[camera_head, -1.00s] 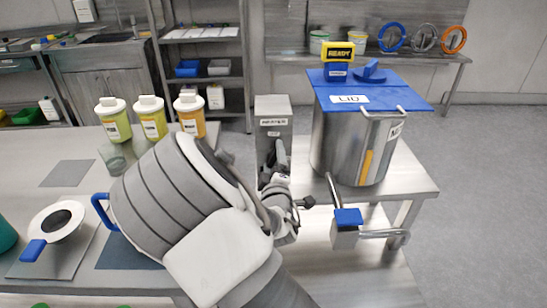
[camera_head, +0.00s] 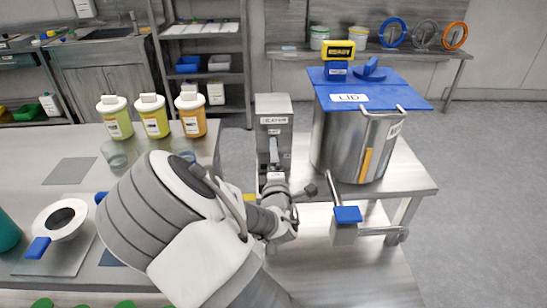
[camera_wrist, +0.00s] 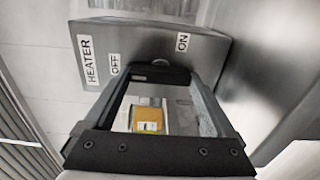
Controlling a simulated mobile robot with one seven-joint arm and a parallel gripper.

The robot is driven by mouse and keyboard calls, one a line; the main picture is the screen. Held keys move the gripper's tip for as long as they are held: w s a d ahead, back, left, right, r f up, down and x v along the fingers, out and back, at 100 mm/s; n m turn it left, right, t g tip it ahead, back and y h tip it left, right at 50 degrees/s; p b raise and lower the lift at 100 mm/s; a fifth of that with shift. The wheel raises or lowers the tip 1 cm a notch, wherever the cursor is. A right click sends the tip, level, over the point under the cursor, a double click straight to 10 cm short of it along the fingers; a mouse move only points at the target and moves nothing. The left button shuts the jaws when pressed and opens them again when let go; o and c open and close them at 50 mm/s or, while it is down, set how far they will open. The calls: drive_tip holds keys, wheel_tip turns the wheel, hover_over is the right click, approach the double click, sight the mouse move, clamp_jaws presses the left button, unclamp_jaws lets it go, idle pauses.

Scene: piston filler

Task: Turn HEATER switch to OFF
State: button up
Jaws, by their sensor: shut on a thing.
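The HEATER box (camera_head: 273,108) is a grey metal block standing left of the metal tank, on the right-hand table. In the wrist view the box face (camera_wrist: 150,42) carries a HEATER label (camera_wrist: 89,60), an OFF label (camera_wrist: 115,64) and an ON label (camera_wrist: 182,42). My gripper (camera_wrist: 160,74) is at the face, shut on the dark HEATER switch (camera_wrist: 158,73). The fingertips partly hide the switch, which sits between the two labels, below the line joining them in the picture. In the head view my gripper (camera_head: 274,160) is in front of the box; the switch is hidden there.
The tank (camera_head: 345,145) with a blue lid (camera_head: 390,93) stands close on the right. A pipe with a blue-topped valve (camera_head: 347,214) juts out in front of it. Several bottles (camera_head: 153,117) and a glass (camera_head: 116,154) stand on the left table.

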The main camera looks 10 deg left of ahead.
drive_tip(key=o, duration=1.1)
drive_tip(key=shift+c, duration=0.2)
drive_tip(key=shift+s, duration=0.1)
drive_tip(key=p+v, duration=0.7)
drive_tip(key=v, duration=1)
drive_tip(key=shift+p, duration=0.3)
drive_tip(key=shift+s, duration=0.15)
